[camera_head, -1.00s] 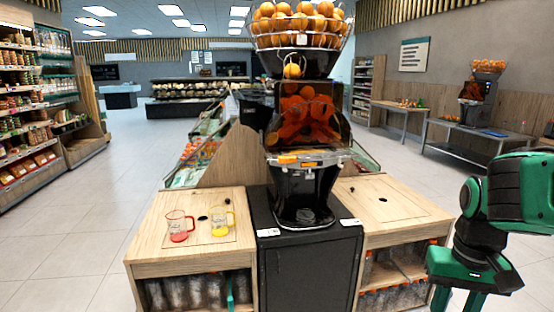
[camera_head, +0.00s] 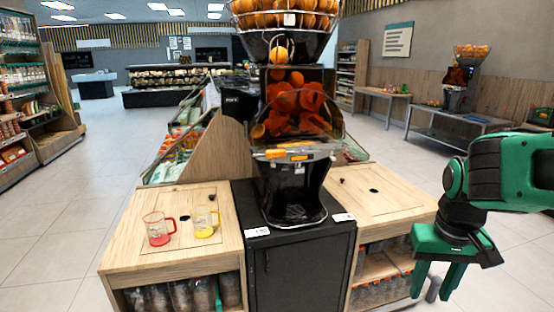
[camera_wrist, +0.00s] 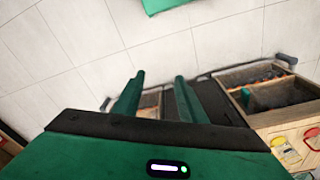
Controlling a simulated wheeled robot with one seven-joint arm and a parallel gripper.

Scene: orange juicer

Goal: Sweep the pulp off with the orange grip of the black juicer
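The black juicer (camera_head: 290,185) stands on a black cabinet in the middle of the head view, with a wire basket of oranges on top. Its orange grip (camera_head: 290,153) lies level across the front, below the clear cover with orange parts behind it. Pulp is too small to make out. My gripper (camera_head: 445,282) hangs at the lower right of the head view, pointing down, well apart from the juicer. In the wrist view its two green fingers (camera_wrist: 155,96) are spread with nothing between them.
A wooden counter (camera_head: 125,255) at the left holds a red-handled jug (camera_head: 159,230) and a yellow-handled jug (camera_head: 205,222). Another wooden counter (camera_head: 400,212) at the right has a clear top. Bottles fill the shelves beneath. Tiled floor around is free.

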